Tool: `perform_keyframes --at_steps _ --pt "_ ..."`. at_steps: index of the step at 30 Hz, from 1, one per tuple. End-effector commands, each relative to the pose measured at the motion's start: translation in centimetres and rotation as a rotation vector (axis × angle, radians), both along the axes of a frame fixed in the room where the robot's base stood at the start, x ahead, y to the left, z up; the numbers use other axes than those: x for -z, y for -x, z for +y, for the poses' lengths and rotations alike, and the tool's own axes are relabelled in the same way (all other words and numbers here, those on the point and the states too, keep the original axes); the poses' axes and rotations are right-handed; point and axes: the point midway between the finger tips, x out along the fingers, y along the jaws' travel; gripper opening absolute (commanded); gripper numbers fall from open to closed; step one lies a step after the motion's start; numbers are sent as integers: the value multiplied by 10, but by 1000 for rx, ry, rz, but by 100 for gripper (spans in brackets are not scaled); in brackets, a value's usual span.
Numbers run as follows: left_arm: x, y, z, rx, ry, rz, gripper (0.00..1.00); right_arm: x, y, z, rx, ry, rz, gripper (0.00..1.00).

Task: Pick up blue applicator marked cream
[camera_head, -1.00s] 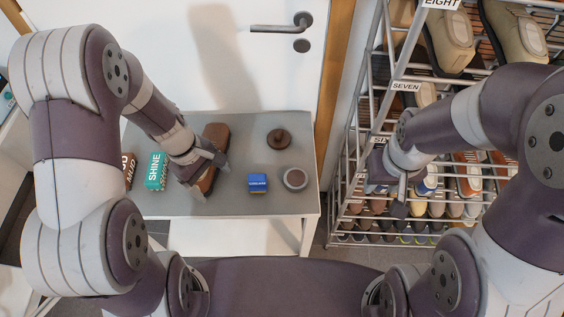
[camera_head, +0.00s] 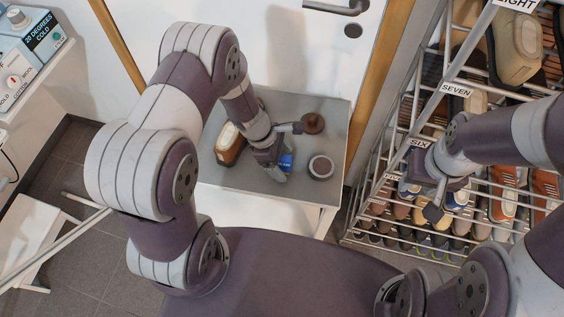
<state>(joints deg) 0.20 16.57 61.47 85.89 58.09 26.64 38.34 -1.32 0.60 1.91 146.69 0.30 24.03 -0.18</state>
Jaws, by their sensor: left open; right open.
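A small blue block (camera_head: 286,162) on the grey table (camera_head: 230,177) is partly covered by my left gripper (camera_head: 289,153). Its marking cannot be read here, so I cannot tell whether it says cream. My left gripper is open over the block, with its fingers apart around or beside it; I cannot tell whether they touch it. My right gripper (camera_head: 422,201) is open and empty in front of the shoe rack, well to the right of the table.
A brown, pale-topped brush or shoe (camera_head: 229,143) lies left of the block. The shoe rack (camera_head: 457,90) fills the right side. A door (camera_head: 290,45) stands behind.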

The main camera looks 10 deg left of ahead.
Motion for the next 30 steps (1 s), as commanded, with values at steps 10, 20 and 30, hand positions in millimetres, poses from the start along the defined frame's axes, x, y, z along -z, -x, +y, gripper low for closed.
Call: perform_keyframes --at_steps 10,20,30 --pt "2 -1 -1 0 0 -2 47 0 0 0 0 0 0 43" --pt "2 -1 -1 1 0 -3 23 0 0 0 0 0 0 43" --pt "-39 -2 -1 1 2 -5 23 -9 0 0 0 0 0 43"
